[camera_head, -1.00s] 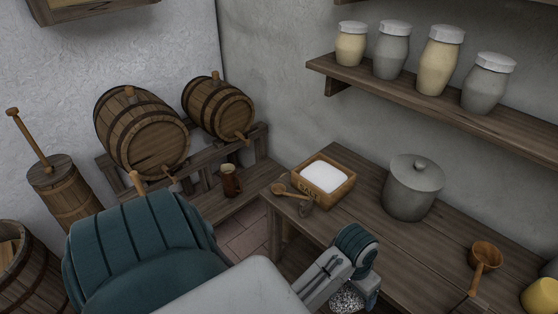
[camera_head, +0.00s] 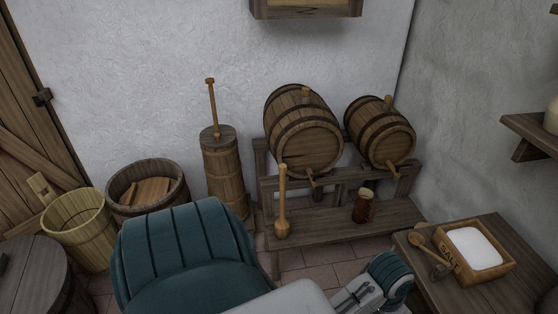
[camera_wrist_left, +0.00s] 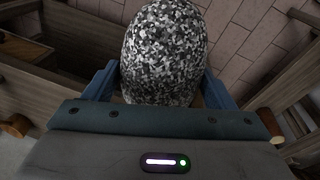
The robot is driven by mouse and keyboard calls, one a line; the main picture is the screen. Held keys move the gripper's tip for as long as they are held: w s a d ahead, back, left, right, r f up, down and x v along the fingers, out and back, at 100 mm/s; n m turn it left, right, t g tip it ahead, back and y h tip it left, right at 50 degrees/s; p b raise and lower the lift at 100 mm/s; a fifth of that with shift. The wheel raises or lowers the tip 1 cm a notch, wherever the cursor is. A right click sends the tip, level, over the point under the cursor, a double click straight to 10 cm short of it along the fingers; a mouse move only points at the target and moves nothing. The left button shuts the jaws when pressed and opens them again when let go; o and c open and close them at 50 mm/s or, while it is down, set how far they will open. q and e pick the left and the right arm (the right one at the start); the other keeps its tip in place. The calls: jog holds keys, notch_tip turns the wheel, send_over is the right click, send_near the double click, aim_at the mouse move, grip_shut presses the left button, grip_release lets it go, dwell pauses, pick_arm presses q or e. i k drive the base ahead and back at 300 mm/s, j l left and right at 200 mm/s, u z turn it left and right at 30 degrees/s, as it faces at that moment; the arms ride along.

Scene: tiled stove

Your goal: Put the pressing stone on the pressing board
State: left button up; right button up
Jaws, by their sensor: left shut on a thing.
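The pressing stone (camera_wrist_left: 165,50) is a rounded, speckled black, white and grey stone. In the left wrist view it sits between the blue fingers of my left gripper (camera_wrist_left: 160,88), which is shut on it. In the head view my left wrist (camera_head: 385,282) shows at the bottom right, beside the salt table, but the stone is out of sight there. An open wooden tub (camera_head: 122,205) at the left holds flat light wooden pieces (camera_head: 152,191), which look like the pressing board inside its rim. My right gripper is not in view.
A pale bucket (camera_head: 78,232) and a dark barrel (camera_head: 35,275) stand left of the tub. A churn (camera_head: 222,172) with an upright handle stands to its right. A rack (camera_head: 335,222) bears two kegs and a mug. A table (camera_head: 500,290) holds a salt box (camera_head: 462,262).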

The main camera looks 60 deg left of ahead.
aim_at(150, 195)
jog(key=k+j+u, duration=0.1)
jog(key=j+u, duration=0.7)
jog(key=j, duration=0.15)
jog(key=j+u, duration=0.4)
jog(key=i+j, duration=0.1)
jog(key=j, duration=0.35)
jog(key=j+u, duration=0.1)
jog(key=j, duration=0.35)
jog(key=i+j, duration=0.15)
jog(key=j, duration=0.3)
jog(key=i+j+u, duration=0.1)
jog(key=j, duration=0.35)
jog(key=i+j, duration=0.1)
jog(key=j, duration=0.3)
